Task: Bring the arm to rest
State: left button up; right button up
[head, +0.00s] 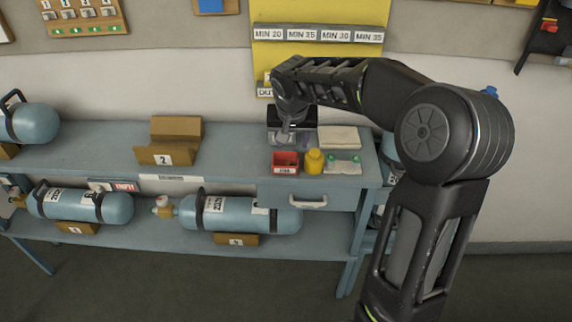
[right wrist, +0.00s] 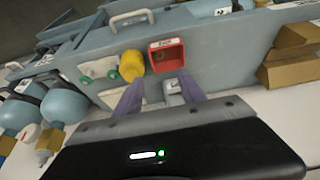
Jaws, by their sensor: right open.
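My right arm (head: 440,135) comes in from the right in the head view and bends over the back of the blue-grey bench (head: 95,142). Its gripper (head: 284,137) points down over the bench top, behind the small red bin (head: 285,165). In the right wrist view the two purple-grey fingers (right wrist: 168,97) stand apart, with a small grey-white item seen between them. I cannot tell whether they touch that item. The red bin (right wrist: 167,55) is just beyond the fingertips. My left gripper is not in view.
A yellow jar (head: 314,161), a green-and-white item (head: 342,166) and a pale pad (head: 339,137) crowd the bench's right end. A cardboard cradle (head: 168,155) marked 2 stands empty at left. Cylinders (head: 240,214) lie on the lower shelf. The bench top between cradle and bin is clear.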

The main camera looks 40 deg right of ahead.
dwell(0.8)
jog(key=w+a+f+n+t+y, duration=0.1)
jog(key=w+a+f+n+y, duration=0.1)
jog(key=a+f, duration=0.5)
jog(key=w+a+f+n+t+y, duration=0.2)
jog(key=a+f+n, duration=0.1)
jog(key=a+f, duration=0.4)
jog(key=s+a+f+g+y, duration=0.2)
jog(key=s+a+f, duration=0.9)
jog(key=a+f, duration=0.15)
jog(key=s+a+f+g, duration=0.2)
jog(key=s+a+f, duration=0.1)
jog(key=s, duration=0.6)
jog(key=s+a+f+g, duration=0.2)
jog(key=s+f, duration=0.4)
jog(key=s, duration=0.3)
jog(key=shift+s+a+f+y, duration=0.15)
jog(key=shift+s+a+y, duration=0.2)
jog(key=shift+a, duration=0.55)
jog(key=shift+w, duration=0.15)
